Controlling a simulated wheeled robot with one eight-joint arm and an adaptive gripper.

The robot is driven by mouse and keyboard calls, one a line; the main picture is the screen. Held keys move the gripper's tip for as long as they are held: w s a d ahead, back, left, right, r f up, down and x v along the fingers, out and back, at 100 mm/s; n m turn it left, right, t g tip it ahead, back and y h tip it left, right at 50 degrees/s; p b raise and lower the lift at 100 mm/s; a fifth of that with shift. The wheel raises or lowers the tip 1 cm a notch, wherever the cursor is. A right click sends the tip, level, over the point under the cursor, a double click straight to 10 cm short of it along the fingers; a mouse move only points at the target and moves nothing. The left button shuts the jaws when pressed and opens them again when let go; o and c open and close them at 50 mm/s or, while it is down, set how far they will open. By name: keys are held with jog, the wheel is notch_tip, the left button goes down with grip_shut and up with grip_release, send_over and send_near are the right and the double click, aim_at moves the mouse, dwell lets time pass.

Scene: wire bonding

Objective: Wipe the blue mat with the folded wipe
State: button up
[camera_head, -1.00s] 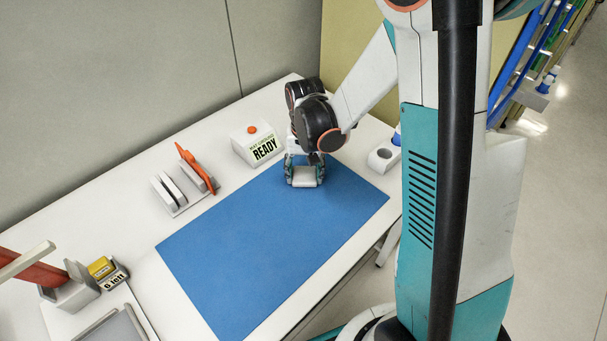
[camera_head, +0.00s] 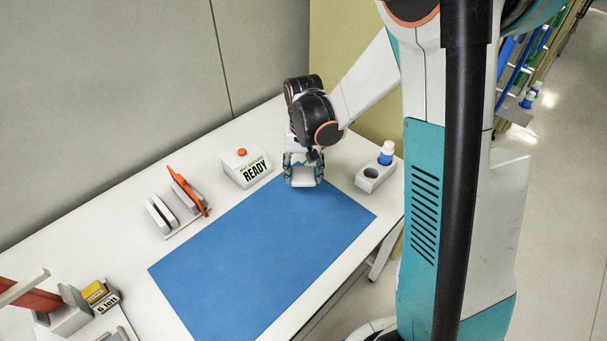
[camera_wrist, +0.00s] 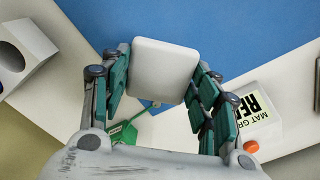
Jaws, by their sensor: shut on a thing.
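The blue mat (camera_head: 260,255) lies flat on the white table. It also fills the upper part of the wrist view (camera_wrist: 240,30). My gripper (camera_head: 303,173) is at the mat's far edge, near its far right corner. In the wrist view my gripper (camera_wrist: 160,85) has its teal fingers shut on both sides of the folded wipe (camera_wrist: 162,70), a white rounded square. The wipe (camera_head: 303,177) shows small in the head view. It overlaps the mat's edge in the wrist view; I cannot tell whether it touches the mat.
A READY box with an orange button (camera_head: 247,168) stands close left of my gripper. A rack with an orange-handled tool (camera_head: 187,190) is left.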

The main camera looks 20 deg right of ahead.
jog(key=shift+r+p, duration=0.65)
jog(key=shift+r, duration=0.6)
